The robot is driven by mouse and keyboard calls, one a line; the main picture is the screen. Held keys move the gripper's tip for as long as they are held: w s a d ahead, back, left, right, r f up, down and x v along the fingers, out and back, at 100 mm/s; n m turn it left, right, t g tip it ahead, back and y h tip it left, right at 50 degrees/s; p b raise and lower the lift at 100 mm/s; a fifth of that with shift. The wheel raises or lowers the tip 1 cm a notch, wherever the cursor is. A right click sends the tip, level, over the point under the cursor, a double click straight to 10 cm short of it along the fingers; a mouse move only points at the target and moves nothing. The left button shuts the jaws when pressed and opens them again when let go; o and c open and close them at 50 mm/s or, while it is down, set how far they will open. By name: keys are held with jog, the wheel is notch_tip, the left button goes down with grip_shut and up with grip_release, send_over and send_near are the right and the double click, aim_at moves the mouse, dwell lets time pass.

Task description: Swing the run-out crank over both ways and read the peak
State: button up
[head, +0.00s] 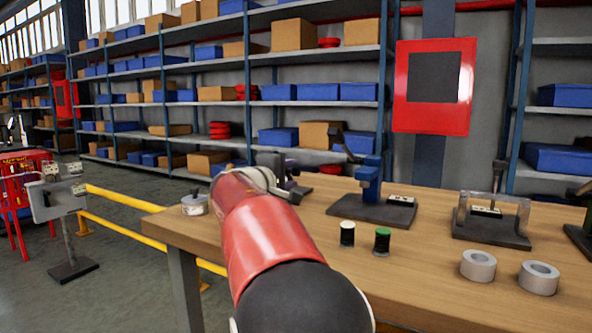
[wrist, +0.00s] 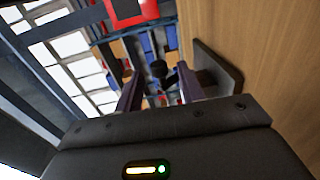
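My gripper (wrist: 160,90) is open, its two fingers apart, in the wrist view. A dark round knob (wrist: 158,70) shows between or just beyond the fingertips; I cannot tell if they touch it. A dark base plate (wrist: 218,66) on the wooden bench lies right of the fingers. In the head view my red arm hides my gripper and part of a dark purple fixture (head: 291,187). A blue fixture (head: 370,180) with a dark lever on top and a small pale block stands right of it. I cannot tell which fixture carries the run-out crank, and no reading is legible.
A yellow rail (head: 125,200) and a stand (head: 70,245) are left. Shelves line the back.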

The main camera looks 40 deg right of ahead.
jog(key=shift+x, duration=1.45)
grip_shut()
jog(key=f+b, duration=0.1)
jog(key=b, duration=0.2)
jog(key=shift+a+t+h, duration=0.1)
jog(key=shift+t+h, duration=0.2)
jog(key=b, duration=0.3)
jog(key=shift+a+h, duration=0.1)
jog(key=shift+h, duration=0.2)
jog(key=shift+s+r, duration=0.1)
jog(key=shift+r, duration=0.2)
grip_release()
